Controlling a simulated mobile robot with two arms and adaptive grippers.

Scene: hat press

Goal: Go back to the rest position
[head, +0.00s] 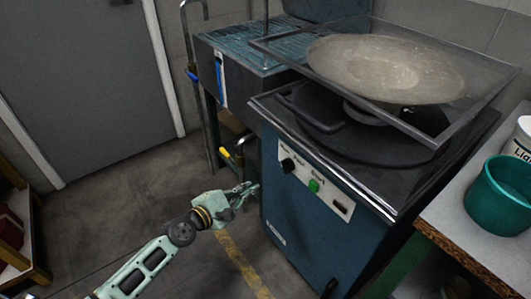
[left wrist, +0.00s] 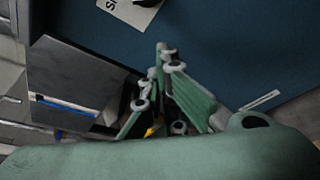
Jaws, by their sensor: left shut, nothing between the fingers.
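My left gripper (head: 246,190) is at the end of my arm, which comes in from the lower left in the head view. It is beside the left front edge of the blue hat press (head: 318,232), with its fingers pointing toward the press. In the left wrist view the gripper (left wrist: 162,52) is shut and empty, and the blue press body (left wrist: 225,50) fills the upper right. Whether the fingertips touch the press cannot be told. The press has a black knob (head: 288,165) and a green button (head: 314,186) on its front panel. My right gripper is out of view.
A blue-topped unit (head: 225,72) stands behind the press. A teal bucket (head: 500,195) sits on the counter (head: 470,243) at right. A grey door (head: 85,75) is at the back left. The floor (head: 110,185) between door and press is mostly clear.

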